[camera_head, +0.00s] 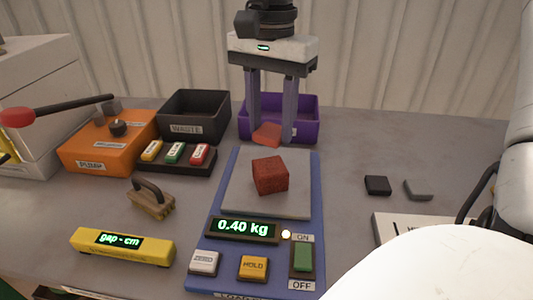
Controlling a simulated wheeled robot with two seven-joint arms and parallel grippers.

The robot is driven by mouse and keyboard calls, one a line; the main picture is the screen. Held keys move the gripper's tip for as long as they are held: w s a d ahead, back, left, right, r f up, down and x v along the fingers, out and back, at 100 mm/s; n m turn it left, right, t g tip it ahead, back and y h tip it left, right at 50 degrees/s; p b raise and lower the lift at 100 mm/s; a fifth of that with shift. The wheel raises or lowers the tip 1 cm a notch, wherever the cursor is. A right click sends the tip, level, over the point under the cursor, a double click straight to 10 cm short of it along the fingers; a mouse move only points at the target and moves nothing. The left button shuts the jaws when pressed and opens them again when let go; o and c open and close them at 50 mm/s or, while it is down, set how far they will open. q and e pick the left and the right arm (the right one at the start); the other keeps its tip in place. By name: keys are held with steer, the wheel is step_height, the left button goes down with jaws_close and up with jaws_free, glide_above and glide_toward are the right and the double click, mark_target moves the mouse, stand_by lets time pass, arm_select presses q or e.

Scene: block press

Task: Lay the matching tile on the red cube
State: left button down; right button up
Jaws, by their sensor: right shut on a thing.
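The red cube (270,175) sits on the grey plate (240,205) of a blue scale (214,238), roughly at the plate's middle. My right gripper (270,137) points down behind the cube and is shut on a flat red tile (266,133). The tile is between the fingertips, in front of a purple bin, higher in the picture than the cube and apart from it. My left gripper is not in view.
The scale reads 0.40 kg. Behind stand the purple bin (309,115) and a black waste bin (194,111). At left are an orange pump box (80,150), a button tray, a wooden-handled block (151,201) and a yellow gauge (122,248). Two dark pieces (377,185) lie at right.

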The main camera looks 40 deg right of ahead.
mark_target(270, 166)
steer(key=shift+f, duration=3.05)
steer(key=shift+f+b, duration=0.15)
steer(key=shift+b, duration=0.2)
steer(key=o, duration=1.1)
steer(key=shift+c, duration=0.2)
step_height(270, 166, up, 12)
steer(key=shift+r+p, duration=0.2)
steer(key=shift+p, duration=0.55)
